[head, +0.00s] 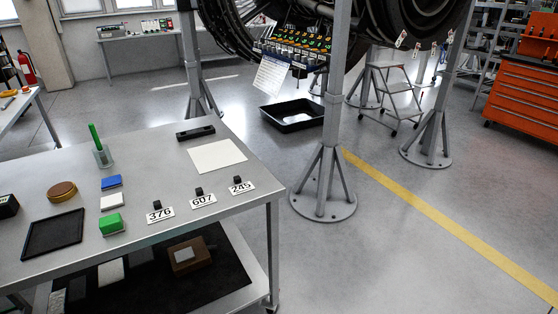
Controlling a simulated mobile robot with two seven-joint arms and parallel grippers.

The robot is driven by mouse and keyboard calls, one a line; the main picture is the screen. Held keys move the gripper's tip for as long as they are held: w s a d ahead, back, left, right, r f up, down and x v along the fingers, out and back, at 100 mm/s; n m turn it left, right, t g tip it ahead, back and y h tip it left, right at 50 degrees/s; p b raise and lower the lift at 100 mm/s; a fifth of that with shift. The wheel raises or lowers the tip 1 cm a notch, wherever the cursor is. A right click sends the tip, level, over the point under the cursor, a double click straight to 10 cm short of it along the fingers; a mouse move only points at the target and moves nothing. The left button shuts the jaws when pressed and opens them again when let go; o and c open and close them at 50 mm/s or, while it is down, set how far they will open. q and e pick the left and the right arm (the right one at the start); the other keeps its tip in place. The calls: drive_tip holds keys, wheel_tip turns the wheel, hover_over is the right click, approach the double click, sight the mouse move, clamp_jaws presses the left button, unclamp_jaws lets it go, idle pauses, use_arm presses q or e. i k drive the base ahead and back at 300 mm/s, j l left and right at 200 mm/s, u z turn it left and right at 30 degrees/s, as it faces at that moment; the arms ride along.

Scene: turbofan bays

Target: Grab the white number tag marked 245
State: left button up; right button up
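The white number tag marked 245 (242,188) lies near the right end of the grey workbench, close to its front right edge. A small black block or clip (237,179) sits at its upper side. Two similar tags lie to its left in a row, one marked 607 (203,201) and one marked 376 (160,215), each with its own black block. Neither of my grippers shows in the head view.
The workbench (240,207) also bears a white sheet (216,155), a black bar (195,132), a green block (111,224), a blue block (111,182) and a black tray (53,234). A grey stand (323,190) rises right of the bench. Open floor lies beyond it.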

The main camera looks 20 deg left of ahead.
sight(239, 187)
drive_tip(key=i+l+u, duration=0.2)
drive_tip(key=i, duration=0.3)
drive_tip(key=i+l+u, duration=0.2)
drive_tip(key=i, duration=0.3)
drive_tip(key=i+l+u, duration=0.15)
drive_tip(key=i+l, duration=0.2)
drive_tip(key=i, duration=0.1)
